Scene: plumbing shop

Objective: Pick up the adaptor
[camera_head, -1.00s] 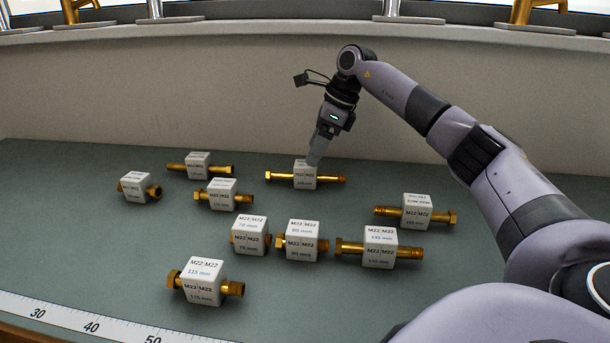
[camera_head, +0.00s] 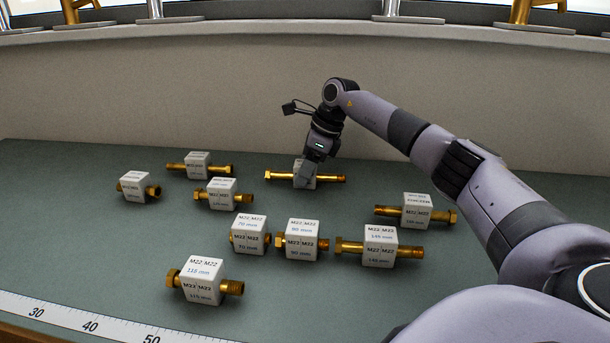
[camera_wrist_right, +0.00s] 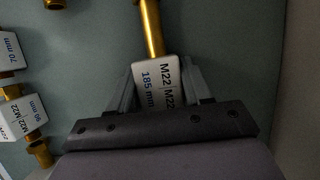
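Several brass adaptors with white labelled blocks lie on the green-grey table. My right gripper (camera_head: 305,179) points down at the adaptor at the back centre (camera_head: 333,179), whose block it partly hides in the head view. In the right wrist view this adaptor (camera_wrist_right: 158,88) reads "M22|M22 185 mm", and its brass rod runs up the picture. The fingers of my right gripper (camera_wrist_right: 161,84) stand on either side of the block. They look apart, and I cannot tell whether they touch it. My left gripper is not in view.
Other adaptors stand nearby: the 70 mm (camera_head: 249,236), the 90 mm (camera_head: 301,241), the 145 mm (camera_head: 380,247) and the 115 mm (camera_head: 202,282). A ruler (camera_head: 90,325) runs along the front edge. A wall (camera_head: 200,80) rises behind the table.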

